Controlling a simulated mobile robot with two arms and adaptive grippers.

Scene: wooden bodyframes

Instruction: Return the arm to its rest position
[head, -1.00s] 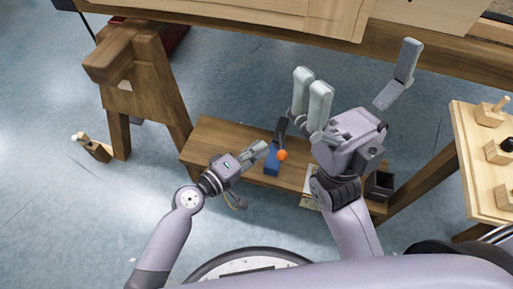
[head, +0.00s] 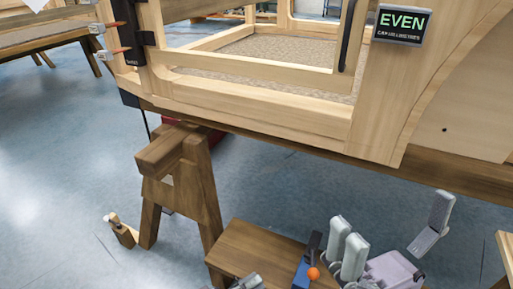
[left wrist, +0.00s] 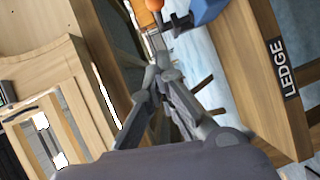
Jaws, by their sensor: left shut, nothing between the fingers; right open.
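My left gripper (head: 248,283) shows only at the bottom edge of the head view, beside the wooden shelf; most of its arm is out of frame. In the left wrist view its fingers (left wrist: 155,75) are shut with nothing held. My right gripper (head: 390,232) is open and empty at the lower right of the head view, its fingers spread wide. A blue tool with an orange ball (head: 313,273) lies on the shelf between the two grippers. The blue part (left wrist: 207,10) also shows at the top of the left wrist view.
A wooden bodyframe (head: 250,100) fills the upper part, with an "EVEN" display (head: 401,25) on it. A wooden trestle (head: 180,185) stands left of the shelf (head: 245,248). A small wooden tool (head: 122,232) is on the floor. A "LEDGE" label (left wrist: 283,68) marks a board.

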